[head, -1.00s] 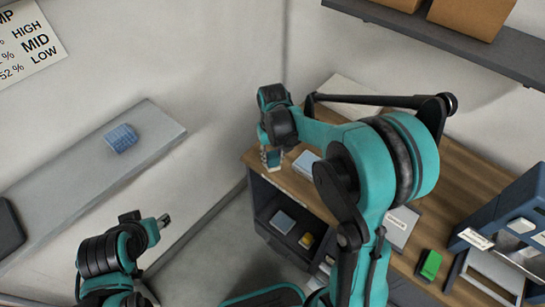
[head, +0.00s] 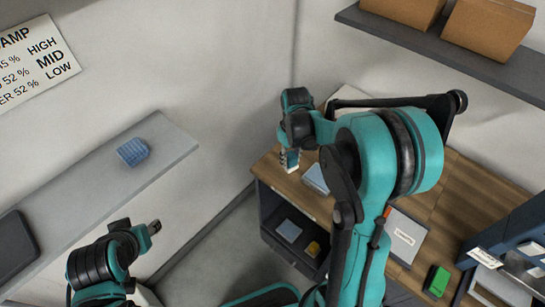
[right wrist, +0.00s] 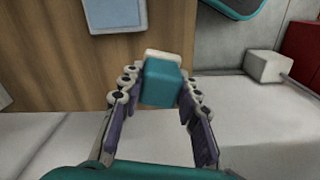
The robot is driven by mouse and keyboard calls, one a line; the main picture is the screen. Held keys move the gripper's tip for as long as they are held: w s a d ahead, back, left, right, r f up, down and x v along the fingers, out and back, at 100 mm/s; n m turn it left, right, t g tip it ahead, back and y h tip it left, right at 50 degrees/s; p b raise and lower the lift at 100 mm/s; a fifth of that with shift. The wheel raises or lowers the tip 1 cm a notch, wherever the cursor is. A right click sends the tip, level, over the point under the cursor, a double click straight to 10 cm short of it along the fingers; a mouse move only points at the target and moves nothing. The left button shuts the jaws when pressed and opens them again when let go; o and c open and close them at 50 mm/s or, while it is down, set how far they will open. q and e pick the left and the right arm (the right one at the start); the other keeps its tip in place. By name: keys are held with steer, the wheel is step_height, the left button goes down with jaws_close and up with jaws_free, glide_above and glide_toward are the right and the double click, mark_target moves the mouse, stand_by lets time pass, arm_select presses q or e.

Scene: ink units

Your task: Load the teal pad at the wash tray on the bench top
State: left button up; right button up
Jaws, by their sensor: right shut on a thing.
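My right gripper (head: 289,160) is shut on a small teal block with a white part, the teal pad (right wrist: 161,84). In the right wrist view the fingers (right wrist: 160,95) press on both its sides. In the head view the gripper points down above the far left corner of the wooden bench top (head: 447,205). A pale blue flat item (head: 316,178) lies on the bench just right of it; I cannot tell whether this is the wash tray. My left gripper (head: 153,227) is away from the bench at lower left, its finger gap unclear.
A labelled pale tray (head: 405,238) and a green block (head: 437,281) lie further right on the bench. A dark open shelf below holds a blue pad (head: 288,230) and a yellow item (head: 313,248). A blue sponge-like block (head: 133,151) sits on a grey ledge (head: 85,195).

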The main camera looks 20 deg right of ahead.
arm_select(q)
step_height(320, 180, up, 5)
steer(key=p, duration=0.4)
arm_select(e)
steer(key=s+d+r+n, duration=0.3)
steer(key=s+d, duration=0.2)
steer(key=d, duration=0.5)
arm_select(q)
steer(key=shift+s+f+b, duration=0.1)
steer(key=shift+f+b, duration=2.1)
steer(key=shift+f, duration=0.05)
arm_select(e)
steer(key=shift+s+f, duration=0.15)
steer(key=shift+f, duration=1.4)
steer(key=shift+s+f, duration=0.15)
steer(key=shift+f, duration=1.35)
arm_select(q)
steer(key=shift+f+b, duration=0.55)
steer(key=shift+b, duration=0.05)
arm_select(e)
steer(key=shift+a+f, duration=0.1)
steer(key=shift+f, duration=0.45)
steer(key=shift+r+p, duration=0.45)
steer(key=shift+r, duration=0.05)
arm_select(q)
step_height(320, 180, up, 5)
steer(key=p, duration=0.4)
arm_select(e)
step_height(320, 180, up, 6)
